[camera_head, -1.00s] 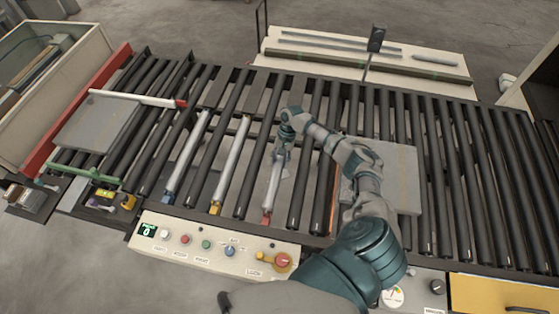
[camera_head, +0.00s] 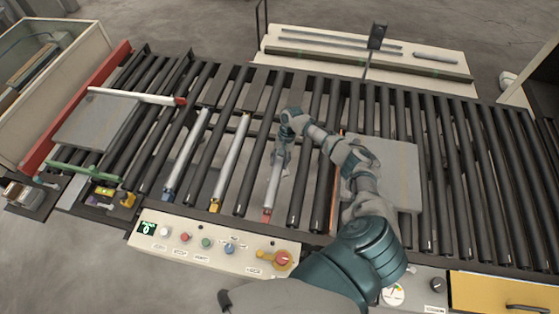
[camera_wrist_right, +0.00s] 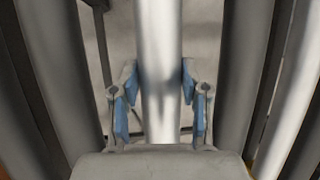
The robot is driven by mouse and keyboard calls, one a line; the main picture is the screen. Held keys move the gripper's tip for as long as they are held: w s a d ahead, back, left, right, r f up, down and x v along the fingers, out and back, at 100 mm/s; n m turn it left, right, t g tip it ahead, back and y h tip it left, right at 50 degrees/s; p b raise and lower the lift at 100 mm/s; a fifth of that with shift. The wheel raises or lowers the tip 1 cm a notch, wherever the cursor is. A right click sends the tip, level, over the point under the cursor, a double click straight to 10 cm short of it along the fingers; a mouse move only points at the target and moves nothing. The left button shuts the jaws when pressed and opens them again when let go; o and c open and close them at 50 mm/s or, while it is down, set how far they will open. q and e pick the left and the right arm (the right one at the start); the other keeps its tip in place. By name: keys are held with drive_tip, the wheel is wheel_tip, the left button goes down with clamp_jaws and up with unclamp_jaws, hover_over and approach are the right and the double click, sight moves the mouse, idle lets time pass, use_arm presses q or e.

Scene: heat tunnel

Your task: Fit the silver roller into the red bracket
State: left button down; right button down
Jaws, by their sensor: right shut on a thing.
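My right gripper (camera_head: 280,163) is over the conveyor, shut on a silver roller (camera_head: 273,188). The roller slopes down toward the red bracket (camera_head: 267,216) at the conveyor's near rail, and its near end appears at the bracket. I cannot tell whether it is seated. Its far end is hidden by my gripper and arm. In the right wrist view the roller (camera_wrist_right: 160,60) runs lengthwise between the blue finger pads of the right gripper (camera_wrist_right: 158,108). My left gripper is not in view.
Silver rollers also lie at the blue bracket (camera_head: 169,196) and yellow bracket (camera_head: 214,206). Dark rollers flank the gap. A red-ended white bar (camera_head: 135,96) lies at left. A grey plate (camera_head: 398,178) lies right of my arm. The control panel (camera_head: 215,240) borders the near side.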

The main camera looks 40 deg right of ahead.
drive_tip(key=shift+f, duration=0.4)
drive_tip(key=c, duration=0.5)
unclamp_jaws()
drive_tip(key=v, duration=1.2)
